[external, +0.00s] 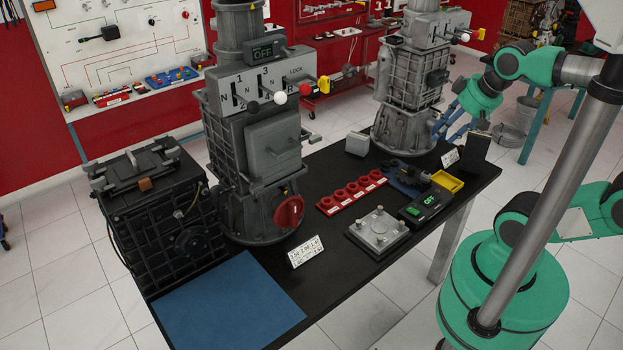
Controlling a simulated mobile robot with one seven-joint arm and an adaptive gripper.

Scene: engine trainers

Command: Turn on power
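A small black power box (424,207) lies on the black table at its right front. It has a green square button and a green display that seems to read OFF. A second display (262,52) on top of the left grey trainer (255,135) reads OFF. That trainer has a slotted lever panel with black, white and red knobs, and a red rotary knob (289,211) low on its front. My gripper (445,122) hangs beside the right grey trainer (408,95), above the table's far right end. Its fingers are small and partly lost against the background, so their opening is unclear.
A wall panel with switches stands behind.

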